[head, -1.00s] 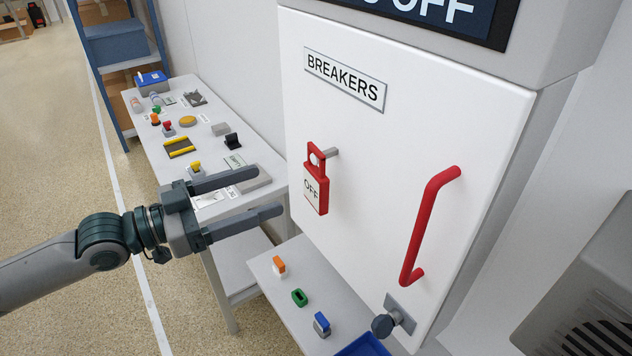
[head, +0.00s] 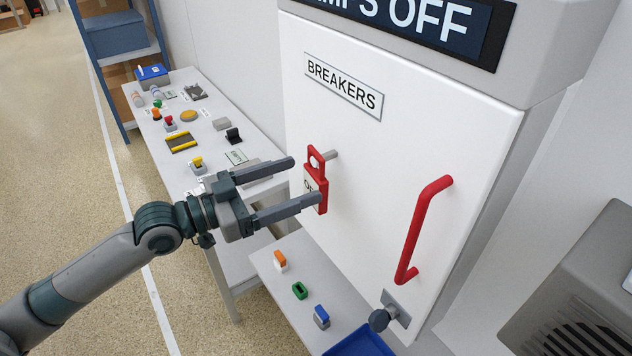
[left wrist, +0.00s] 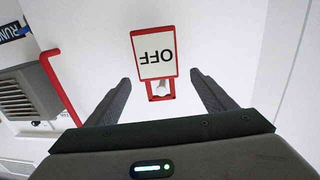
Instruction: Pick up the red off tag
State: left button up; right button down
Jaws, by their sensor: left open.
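The red off tag (head: 317,184) hangs by its top loop from a grey peg (head: 331,155) on the white breaker cabinet door. It has a white face marked OFF, partly hidden in the head view by my lower finger. My left gripper (head: 307,180) is open, its fingertips close to the tag in the head view. In the left wrist view the tag (left wrist: 154,55) appears upside down, centred ahead of and between the two open fingers, with nothing held. Whether a finger touches it I cannot tell. My right gripper is not in view.
A red door handle (head: 424,229) and a grey knob (head: 381,319) are on the cabinet door (head: 370,180). Below is a shelf with small orange, green and blue items and a blue tray (head: 360,342). A side table (head: 207,144) with several parts stands left.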

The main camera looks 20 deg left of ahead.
aim_at(311, 179)
pick_arm(q)
jog(key=shift+w+d+r+p, duration=0.1)
jog(key=shift+w+d+p, duration=0.2)
jog(key=shift+p, duration=0.1)
jog(key=x, duration=0.1)
jog(key=p+x, duration=0.2)
jog(key=shift+d+f, duration=0.25)
jog(key=shift+w+d+f+p, duration=0.2)
jog(key=shift+w+d+p, duration=0.1)
jog(key=shift+w+d, duration=0.05)
jog(key=shift+c, duration=0.7)
jog(key=c, duration=1.2)
